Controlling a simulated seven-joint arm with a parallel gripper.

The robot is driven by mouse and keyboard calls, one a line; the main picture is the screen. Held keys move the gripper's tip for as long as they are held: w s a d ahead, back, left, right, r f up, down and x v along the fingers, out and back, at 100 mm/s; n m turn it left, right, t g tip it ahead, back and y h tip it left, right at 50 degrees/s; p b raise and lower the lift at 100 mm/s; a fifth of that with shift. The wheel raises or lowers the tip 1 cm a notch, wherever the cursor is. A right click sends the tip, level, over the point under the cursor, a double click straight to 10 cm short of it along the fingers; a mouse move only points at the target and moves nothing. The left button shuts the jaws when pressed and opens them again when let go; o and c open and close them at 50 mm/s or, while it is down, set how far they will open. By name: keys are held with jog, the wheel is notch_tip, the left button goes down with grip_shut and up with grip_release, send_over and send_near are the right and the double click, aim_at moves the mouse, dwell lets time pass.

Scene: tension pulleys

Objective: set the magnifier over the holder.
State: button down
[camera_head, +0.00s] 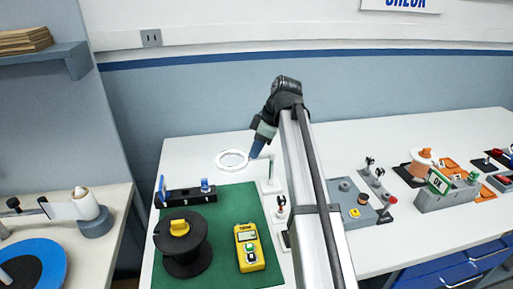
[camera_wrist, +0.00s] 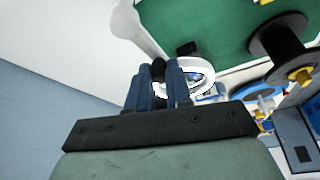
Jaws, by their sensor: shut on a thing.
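The magnifier (camera_head: 232,160) is a white ring with a clear centre, above the far edge of the green mat. My gripper (camera_head: 254,152) is shut on it at the ring's right side. In the wrist view, the white ring (camera_wrist: 207,68) shows just beside my blue fingers (camera_wrist: 162,78), which hide part of it. The likely holder is a black bar (camera_head: 183,196) with blue upright pieces at its ends, on the mat's far left edge. The ring is behind and to the right of this bar, apart from it in the head view.
A black spool (camera_head: 183,248) with a yellow knob and a yellow meter (camera_head: 249,248) stand on the green mat (camera_head: 222,225). A white upright piece (camera_head: 270,181) stands close by my gripper. A grey block (camera_head: 352,206) is right of my arm. The table's far left is clear.

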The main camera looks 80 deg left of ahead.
jog(key=shift+w+d+n+h, duration=0.2)
jog(key=shift+d+n+h, duration=0.25)
jog(key=shift+n, duration=0.75)
jog(key=shift+w+d+n+h, duration=0.15)
jog(key=shift+d+n+h, duration=0.35)
jog(key=shift+n, duration=0.7)
jog(key=shift+w+d+n+h, duration=0.2)
jog(key=shift+d+n+h, duration=0.25)
jog(key=shift+n, duration=0.75)
jog(key=c, duration=1)
grip_release()
jog(key=shift+c, duration=0.2)
